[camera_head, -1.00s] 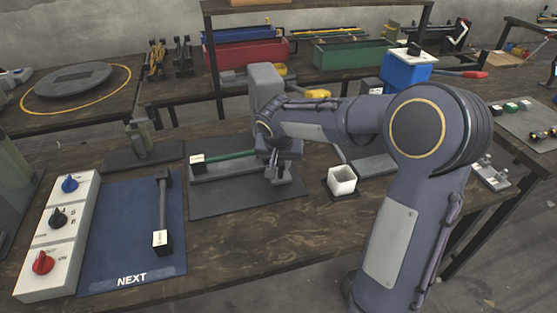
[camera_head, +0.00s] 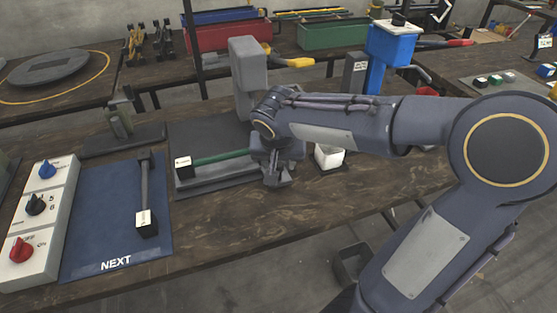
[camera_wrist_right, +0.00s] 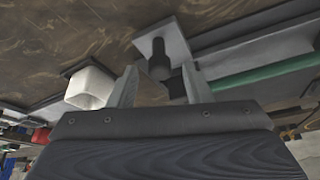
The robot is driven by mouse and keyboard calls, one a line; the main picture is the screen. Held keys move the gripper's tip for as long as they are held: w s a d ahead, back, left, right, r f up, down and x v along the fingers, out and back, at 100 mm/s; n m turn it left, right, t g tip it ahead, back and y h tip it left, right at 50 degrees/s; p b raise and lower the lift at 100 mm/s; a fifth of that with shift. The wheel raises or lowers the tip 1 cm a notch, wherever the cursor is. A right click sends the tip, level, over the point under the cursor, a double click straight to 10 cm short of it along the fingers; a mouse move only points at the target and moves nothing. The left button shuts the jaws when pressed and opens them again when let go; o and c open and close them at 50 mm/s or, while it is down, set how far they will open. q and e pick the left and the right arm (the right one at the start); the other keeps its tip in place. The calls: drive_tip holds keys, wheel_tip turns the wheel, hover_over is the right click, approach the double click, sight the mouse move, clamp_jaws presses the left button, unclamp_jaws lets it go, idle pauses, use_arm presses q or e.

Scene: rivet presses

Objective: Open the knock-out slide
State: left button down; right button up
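A green rod (camera_head: 220,157) runs along a grey rail (camera_head: 210,186) on a dark mat at the grey press (camera_head: 248,75). A black-and-white block (camera_head: 183,167) sits at its left end. My right gripper (camera_head: 278,180) is low at the rod's right end and hides that end. In the right wrist view its fingers (camera_wrist_right: 162,85) are spread, with a dark post (camera_wrist_right: 160,62) on a pale plate (camera_wrist_right: 175,40) near their tips. A gap shows beside the left finger; whether the other finger touches dark metal is unclear. The green rod (camera_wrist_right: 262,74) passes to the right. My left gripper is out of view.
A white cup (camera_head: 329,158) stands just right of my right gripper. A blue mat (camera_head: 110,220) with a lever block (camera_head: 147,221) and a switch panel (camera_head: 40,220) lie to the left. A blue press (camera_head: 390,45) stands behind. The bench front is clear.

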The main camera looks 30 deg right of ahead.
drive_tip(key=p+v, duration=0.1)
drive_tip(key=v, duration=0.6)
drive_tip(key=shift+r, duration=0.4)
drive_tip(key=shift+s, duration=0.1)
drive_tip(key=s+a+r+n+t+y+p, duration=0.1)
drive_tip(key=s+a+n+y+p, duration=0.1)
drive_tip(key=s+p, duration=0.3)
drive_tip(key=s+a+r+n+y+p, duration=0.2)
drive_tip(key=s+a+n+y+p, duration=0.1)
drive_tip(key=s, duration=0.8)
drive_tip(key=shift+a+n+t+y+p, duration=0.3)
drive_tip(key=shift+a+t+y+p, duration=0.1)
drive_tip(key=shift+a+y+p, duration=0.55)
idle(0.5)
